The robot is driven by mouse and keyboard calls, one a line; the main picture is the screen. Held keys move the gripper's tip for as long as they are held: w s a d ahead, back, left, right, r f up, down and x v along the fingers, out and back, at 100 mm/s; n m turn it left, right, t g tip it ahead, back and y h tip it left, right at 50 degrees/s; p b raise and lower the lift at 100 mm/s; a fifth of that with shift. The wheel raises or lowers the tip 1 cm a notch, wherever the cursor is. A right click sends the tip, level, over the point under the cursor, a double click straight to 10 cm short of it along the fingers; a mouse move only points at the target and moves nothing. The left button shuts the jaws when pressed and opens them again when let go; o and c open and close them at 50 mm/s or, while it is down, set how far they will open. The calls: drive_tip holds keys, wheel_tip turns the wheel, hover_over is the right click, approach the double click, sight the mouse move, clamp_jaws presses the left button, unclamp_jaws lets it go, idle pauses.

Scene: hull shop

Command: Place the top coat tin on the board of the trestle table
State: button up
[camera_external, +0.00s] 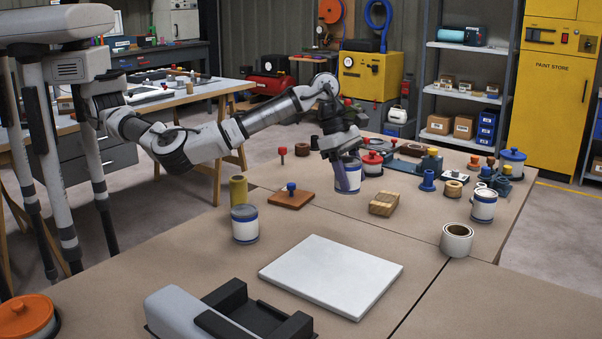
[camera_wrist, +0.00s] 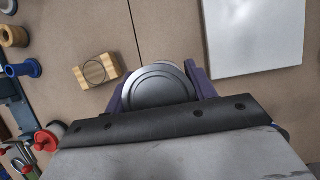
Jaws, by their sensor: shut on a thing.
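My gripper (camera_external: 345,165) points down and is shut on a tin (camera_external: 350,186), white with a blue band and a grey lid. In the wrist view the tin's round lid (camera_wrist: 160,88) lies between my two purple fingers. I cannot tell if the tin touches the tabletop, and its label cannot be read. The flat white board (camera_external: 331,276) lies on the near part of the trestle table, nearer the external camera than the tin. The board also shows at upper right in the wrist view (camera_wrist: 252,38), apart from the tin and bare.
A similar tin (camera_external: 245,226) stands left of the board; another (camera_external: 484,206) stands at right near a tape roll (camera_external: 457,240). A wooden block (camera_external: 384,203) sits close to the held tin. A grey and black device (camera_external: 225,315) is in front. Several small parts crowd the far side.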

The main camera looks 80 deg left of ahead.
drive_tip(key=s+a+r+n+b, duration=0.1)
drive_tip(key=s+a+r+b, duration=0.15)
drive_tip(key=a+b, duration=0.45)
drive_tip(key=s+a+r+n+b, duration=0.1)
drive_tip(key=a+r+b, duration=0.3)
drive_tip(key=a, duration=0.7)
drive_tip(key=s+a+r+b, duration=0.1)
drive_tip(key=a+r+b, duration=0.3)
drive_tip(key=a, duration=0.6)
drive_tip(key=shift+n+t+y, duration=0.3)
drive_tip(key=shift+t, duration=0.1)
drive_tip(key=f+b, duration=0.2)
drive_tip(key=f, duration=0.8)
drive_tip(key=f+b, duration=0.3)
drive_tip(key=f, duration=0.7)
drive_tip(key=shift+s+d, duration=0.15)
drive_tip(key=shift+s, duration=0.05)
drive_tip(key=shift+f, duration=0.2)
drive_tip(key=o, duration=1.2)
drive_tip(key=p+v, duration=0.1)
drive_tip(key=v, duration=1.1)
drive_tip(key=shift+p, duration=0.4)
drive_tip(key=shift+w+r, duration=0.1)
drive_tip(key=shift+r, duration=0.05)
